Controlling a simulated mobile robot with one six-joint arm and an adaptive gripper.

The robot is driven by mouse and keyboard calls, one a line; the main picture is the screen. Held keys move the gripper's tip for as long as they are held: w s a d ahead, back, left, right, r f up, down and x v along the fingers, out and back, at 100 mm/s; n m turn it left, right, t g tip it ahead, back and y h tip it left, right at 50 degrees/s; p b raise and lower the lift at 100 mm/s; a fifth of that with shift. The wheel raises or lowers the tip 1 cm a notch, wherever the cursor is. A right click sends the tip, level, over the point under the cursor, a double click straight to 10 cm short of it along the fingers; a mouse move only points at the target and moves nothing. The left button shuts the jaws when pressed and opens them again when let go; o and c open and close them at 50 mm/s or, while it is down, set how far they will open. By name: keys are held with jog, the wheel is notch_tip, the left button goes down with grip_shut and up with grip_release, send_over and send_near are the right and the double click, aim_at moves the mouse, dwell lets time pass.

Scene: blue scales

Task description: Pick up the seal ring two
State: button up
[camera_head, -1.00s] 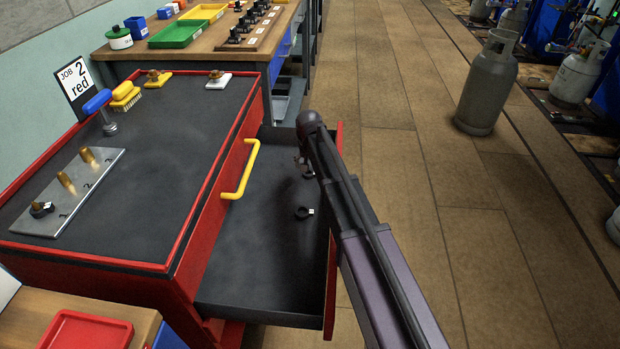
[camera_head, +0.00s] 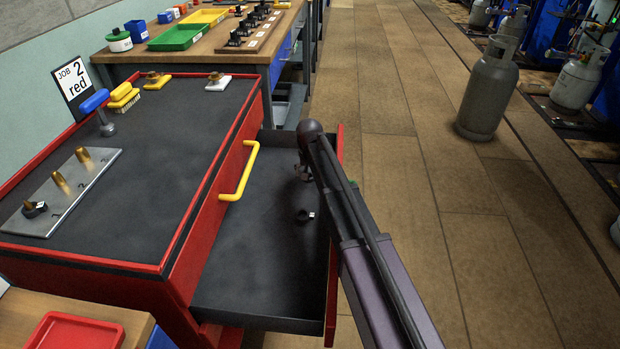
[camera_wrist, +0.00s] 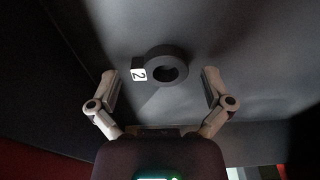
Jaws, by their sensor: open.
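The seal ring two is a small black ring (camera_wrist: 167,66) with a white tag marked 2 (camera_wrist: 139,74). It lies on the floor of the open drawer, and in the head view it shows as a small dark ring (camera_head: 304,215). My gripper (camera_wrist: 160,84) is open and empty in the wrist view, with one finger on each side of the ring and its tag. The ring lies slightly beyond the line of the fingertips. In the head view my gripper (camera_head: 303,174) is partly hidden by my arm, inside the drawer area behind the ring.
The open drawer (camera_head: 250,270) has a red front (camera_head: 332,290) and a yellow handle (camera_head: 238,188) shows on the cabinet. The dark cabinet top (camera_head: 160,180) holds a metal plate (camera_head: 85,175) with brass pegs. A gas cylinder (camera_head: 488,90) stands on the floor at right.

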jog(key=c, duration=0.7)
jog(key=shift+c, duration=0.2)
jog(key=shift+r, duration=0.1)
notch_tip(320, 180, up, 10)
jog(key=p, duration=1)
dwell(0.4)
notch_tip(320, 180, up, 37)
jog(key=p, duration=3.7)
jog(key=shift+r, duration=0.15)
jog(key=shift+a, duration=0.15)
